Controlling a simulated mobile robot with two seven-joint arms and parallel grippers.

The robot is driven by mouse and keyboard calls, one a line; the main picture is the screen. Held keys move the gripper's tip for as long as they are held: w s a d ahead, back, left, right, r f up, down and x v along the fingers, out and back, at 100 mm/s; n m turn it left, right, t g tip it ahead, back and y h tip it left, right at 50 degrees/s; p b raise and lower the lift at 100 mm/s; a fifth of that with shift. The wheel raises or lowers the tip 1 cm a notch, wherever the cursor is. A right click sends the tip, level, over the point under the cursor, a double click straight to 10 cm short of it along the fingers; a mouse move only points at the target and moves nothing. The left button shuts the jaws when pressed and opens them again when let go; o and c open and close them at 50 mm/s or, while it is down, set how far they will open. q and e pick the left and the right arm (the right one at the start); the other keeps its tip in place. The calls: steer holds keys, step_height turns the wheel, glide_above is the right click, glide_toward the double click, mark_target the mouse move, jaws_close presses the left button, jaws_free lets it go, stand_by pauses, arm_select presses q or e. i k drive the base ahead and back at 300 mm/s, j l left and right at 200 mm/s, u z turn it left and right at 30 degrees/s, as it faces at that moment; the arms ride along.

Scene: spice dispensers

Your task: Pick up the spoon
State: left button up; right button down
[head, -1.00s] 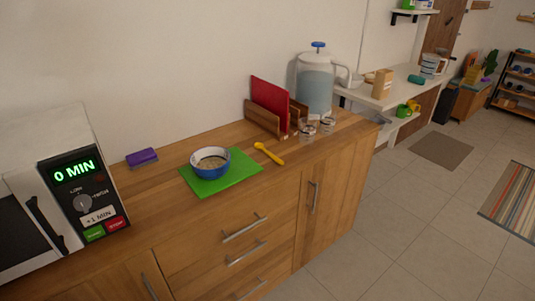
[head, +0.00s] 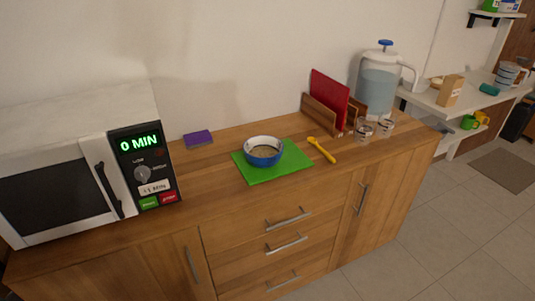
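A yellow spoon (head: 321,150) lies flat on the wooden counter in the head view, just right of a green cutting board (head: 291,165). Its wider end points to the back left and its other end to the front right. Nothing covers it. A blue and white bowl (head: 263,152) with something pale brown in it stands on the green board. Neither of my grippers shows in the head view.
A microwave (head: 84,170) stands at the counter's left, with a purple block (head: 198,138) beside it. A wooden rack (head: 322,116) with a red board (head: 330,98), glasses (head: 364,130) and a water jug (head: 378,84) stand behind and right of the spoon. The counter (head: 215,192) is bare in front.

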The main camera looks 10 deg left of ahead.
mark_target(311, 139)
steer(key=i+l, duration=0.95)
